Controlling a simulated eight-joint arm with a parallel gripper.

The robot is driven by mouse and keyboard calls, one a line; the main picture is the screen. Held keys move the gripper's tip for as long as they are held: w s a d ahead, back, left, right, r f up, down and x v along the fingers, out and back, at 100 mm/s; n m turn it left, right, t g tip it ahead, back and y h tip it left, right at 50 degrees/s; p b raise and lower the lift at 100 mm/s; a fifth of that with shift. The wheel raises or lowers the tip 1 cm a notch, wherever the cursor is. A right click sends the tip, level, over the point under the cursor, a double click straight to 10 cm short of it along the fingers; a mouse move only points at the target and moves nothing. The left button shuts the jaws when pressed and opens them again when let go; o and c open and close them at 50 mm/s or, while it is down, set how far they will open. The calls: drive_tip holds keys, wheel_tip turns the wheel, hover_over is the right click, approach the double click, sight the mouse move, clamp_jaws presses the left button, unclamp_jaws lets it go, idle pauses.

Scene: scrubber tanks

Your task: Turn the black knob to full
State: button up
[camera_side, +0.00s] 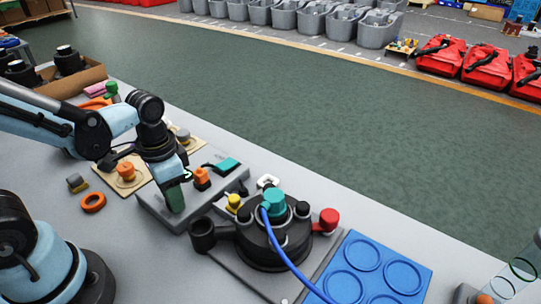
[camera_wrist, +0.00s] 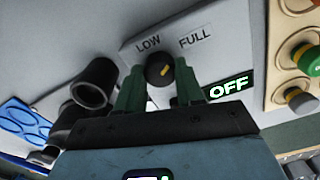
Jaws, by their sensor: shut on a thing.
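The black knob (camera_wrist: 160,68) sits on a light grey panel (camera_wrist: 215,22) in the wrist view, below the printed words LOW and FULL. A short yellow mark shows on its face; its exact direction is hard to tell. My gripper (camera_wrist: 161,82) has one green finger on each side of the knob and is shut on it. A dark display (camera_wrist: 230,88) to the right reads OFF in lit letters. In the side view my gripper (camera_side: 175,197) points down onto the grey control box (camera_side: 153,205), and the knob is hidden behind the fingers.
An orange button (camera_side: 201,175) and a teal part (camera_side: 228,164) are on or by the box. To the right stands a black round unit (camera_side: 262,243) with a teal cap, red knob and blue hose. An orange ring (camera_side: 92,202) lies left.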

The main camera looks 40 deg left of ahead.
drive_tip(key=o, duration=1)
drive_tip(key=shift+o, duration=0.2)
wheel_tip(320, 180, up, 12)
idle(0.4)
drive_tip(key=w+f+n+t, duration=0.1)
drive_tip(key=t, duration=0.1)
drive_tip(key=w+n+t, duration=0.1)
drive_tip(key=w+t, duration=0.1)
drive_tip(key=w+f+n+t, duration=0.1)
drive_tip(key=t, duration=0.2)
drive_tip(key=shift+w+a+f, duration=0.15)
drive_tip(key=shift+a+f, duration=0.1)
drive_tip(key=shift+f, duration=0.05)
